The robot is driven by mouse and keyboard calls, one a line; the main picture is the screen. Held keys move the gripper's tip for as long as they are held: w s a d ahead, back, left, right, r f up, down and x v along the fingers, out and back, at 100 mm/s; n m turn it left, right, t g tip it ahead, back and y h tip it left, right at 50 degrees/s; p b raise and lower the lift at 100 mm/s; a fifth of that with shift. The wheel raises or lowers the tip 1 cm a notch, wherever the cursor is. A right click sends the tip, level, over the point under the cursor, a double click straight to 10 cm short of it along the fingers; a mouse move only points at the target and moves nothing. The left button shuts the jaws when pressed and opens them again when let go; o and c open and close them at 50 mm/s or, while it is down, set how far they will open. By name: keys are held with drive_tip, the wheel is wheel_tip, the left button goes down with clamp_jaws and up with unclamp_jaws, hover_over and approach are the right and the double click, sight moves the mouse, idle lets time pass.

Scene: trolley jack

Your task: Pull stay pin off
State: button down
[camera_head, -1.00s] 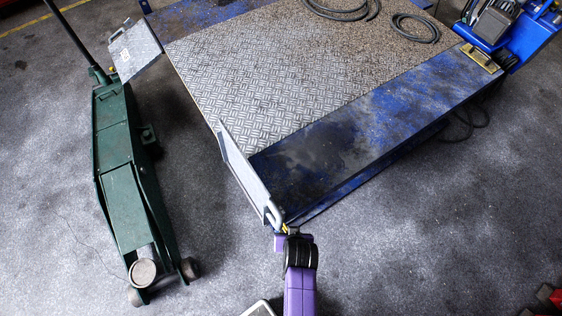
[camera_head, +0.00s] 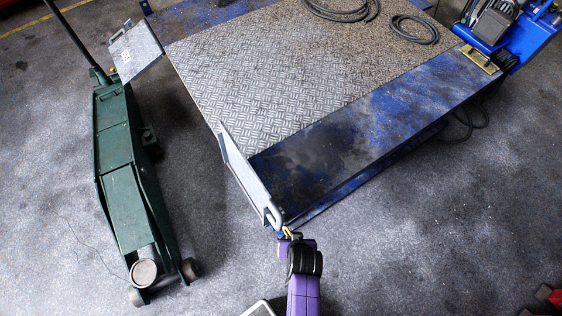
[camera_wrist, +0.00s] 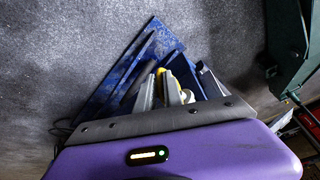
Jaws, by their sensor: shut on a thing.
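The stay pin appears as a small yellow piece (camera_head: 288,232) at the near corner of the blue platform (camera_head: 335,140), by the lower end of the upright grey plate (camera_head: 246,172). My gripper (camera_head: 289,238) is at that corner and shut on the yellow piece. In the wrist view the yellow piece (camera_wrist: 164,76) shows at the gripper's pale fingers (camera_wrist: 160,92), in front of the blue frame (camera_wrist: 135,72). The pin's shaft, and whether it still sits in a hole, cannot be made out.
A green trolley jack (camera_head: 125,185) stands on the floor to the left. Black cables (camera_head: 340,10) lie on the platform's far part. A blue unit (camera_head: 510,30) stands at the far right corner. Grey floor right of the platform is mostly clear.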

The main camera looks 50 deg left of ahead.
drive_tip(key=d+p, duration=0.1)
drive_tip(key=d, duration=0.5)
drive_tip(key=shift+s+p, duration=0.2)
drive_tip(key=shift+p, duration=0.2)
idle(0.4)
drive_tip(key=shift+r, duration=0.1)
drive_tip(key=shift+s+d+r+p, duration=0.1)
drive_tip(key=shift+d+r+p, duration=0.4)
drive_tip(key=shift+d+p, duration=0.2)
drive_tip(key=shift+d+r+p, duration=0.45)
drive_tip(key=shift+d+p, duration=0.1)
drive_tip(key=shift+d, duration=0.25)
